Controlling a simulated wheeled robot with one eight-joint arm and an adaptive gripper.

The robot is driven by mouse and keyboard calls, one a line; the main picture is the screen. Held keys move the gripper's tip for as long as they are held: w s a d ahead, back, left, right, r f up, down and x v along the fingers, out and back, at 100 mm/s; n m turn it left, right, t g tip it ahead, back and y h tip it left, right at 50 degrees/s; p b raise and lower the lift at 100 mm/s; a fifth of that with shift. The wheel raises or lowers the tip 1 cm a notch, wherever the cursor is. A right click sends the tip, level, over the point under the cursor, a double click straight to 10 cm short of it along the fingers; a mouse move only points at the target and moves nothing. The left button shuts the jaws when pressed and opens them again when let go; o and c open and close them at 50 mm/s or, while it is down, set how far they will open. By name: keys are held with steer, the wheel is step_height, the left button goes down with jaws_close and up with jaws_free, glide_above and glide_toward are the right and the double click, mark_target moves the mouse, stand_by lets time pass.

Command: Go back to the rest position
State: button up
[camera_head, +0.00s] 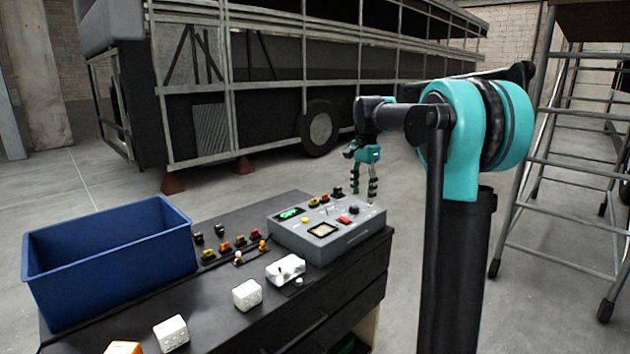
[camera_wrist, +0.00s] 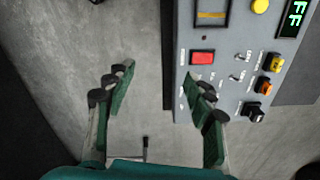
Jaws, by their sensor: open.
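My gripper (camera_head: 362,190) hangs fingers down past the right end of the grey control box, above the floor beside the bench edge. In the wrist view my gripper (camera_wrist: 158,85) is open, its two green-padded fingers spread with nothing between them. The grey control box (camera_head: 340,243) sits on the dark bench and also shows in the wrist view (camera_wrist: 222,75). On it are a red rocker switch (camera_wrist: 203,57), small toggle switches, a green-lit display (camera_wrist: 293,18) and several coloured plugs. The right finger overlaps the box's edge in the wrist view; I cannot tell whether they touch.
A blue bin (camera_head: 110,258) stands at the bench's left. Several small connectors, white blocks (camera_head: 247,294) and a clear-topped white box (camera_head: 285,268) lie on the dark bench (camera_head: 215,300). A metal ladder (camera_head: 555,200) stands at right, a coach frame (camera_head: 250,80) behind. Floor between is clear.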

steer(key=s+d+f+n+t, duration=0.2)
steer(key=s+f+n, duration=0.4)
steer(key=s+f, duration=0.7)
steer(key=s+d+f+n+t, duration=0.2)
steer(key=s+f+n, duration=0.3)
steer(key=s+f, duration=0.8)
steer(key=s, duration=0.4)
steer(key=shift+s+n, duration=0.3)
steer(key=shift+n, duration=0.1)
steer(key=shift+c, duration=0.4)
